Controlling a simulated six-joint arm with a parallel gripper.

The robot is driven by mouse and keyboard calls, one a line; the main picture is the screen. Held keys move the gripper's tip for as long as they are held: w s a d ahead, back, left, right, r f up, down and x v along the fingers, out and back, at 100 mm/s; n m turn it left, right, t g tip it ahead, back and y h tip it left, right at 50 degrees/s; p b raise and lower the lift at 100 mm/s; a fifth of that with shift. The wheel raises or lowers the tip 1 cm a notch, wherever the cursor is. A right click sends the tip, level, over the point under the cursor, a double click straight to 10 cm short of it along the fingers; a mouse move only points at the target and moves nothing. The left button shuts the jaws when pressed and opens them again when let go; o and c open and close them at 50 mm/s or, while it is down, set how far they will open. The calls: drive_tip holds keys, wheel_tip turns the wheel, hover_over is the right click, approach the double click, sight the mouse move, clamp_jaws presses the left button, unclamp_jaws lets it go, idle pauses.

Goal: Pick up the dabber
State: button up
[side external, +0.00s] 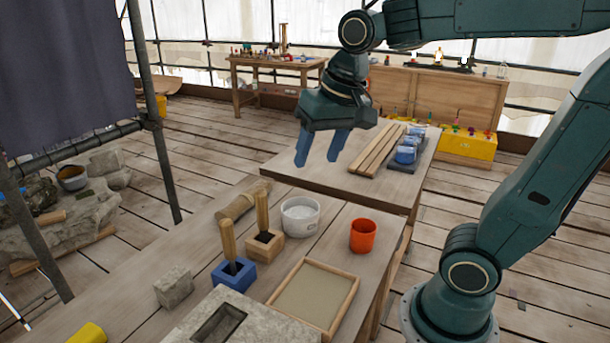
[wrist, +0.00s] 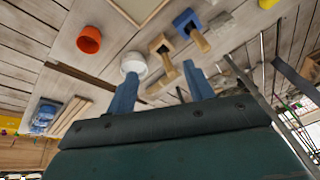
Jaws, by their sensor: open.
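Two tools with upright wooden handles stand on the bench; I cannot tell which is the dabber. One handle (side external: 228,241) rises from a blue block (side external: 234,274), and the other handle (side external: 262,211) rises from a pale wooden block (side external: 265,246). In the wrist view, the handle in the blue block (wrist: 201,42) and the handle in the wooden block (wrist: 171,72) both show beyond the fingers. My gripper (side external: 318,162) is open and empty, high above the bench and apart from both tools. The lower ends of the tools are hidden inside the blocks.
A white bowl (side external: 300,215) and an orange cup (side external: 363,236) stand right of the tools. A sand-filled tray (side external: 347,307), a stone slab (side external: 192,322) and a small stone block (side external: 173,287) lie nearer. A second table (side external: 285,166) holds wooden strips (side external: 380,150) and blue jars (side external: 406,154).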

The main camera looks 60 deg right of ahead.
drive_tip(key=w+d+f+m+g, duration=0.1)
drive_tip(key=w+d+m+g, duration=0.1)
drive_tip(key=w+m, duration=0.5)
drive_tip(key=m+g, duration=0.2)
drive_tip(key=m, duration=0.1)
hover_over(261, 193)
wheel_tip(261, 193, down, 5)
drive_tip(key=shift+f, duration=0.15)
drive_tip(key=shift+f, duration=0.1)
wheel_tip(261, 193, down, 7)
drive_tip(key=shift+f, duration=0.7)
drive_tip(key=shift+w+d+f, duration=0.1)
drive_tip(key=shift+d+f, duration=0.05)
drive_tip(key=shift+f, duration=2.45)
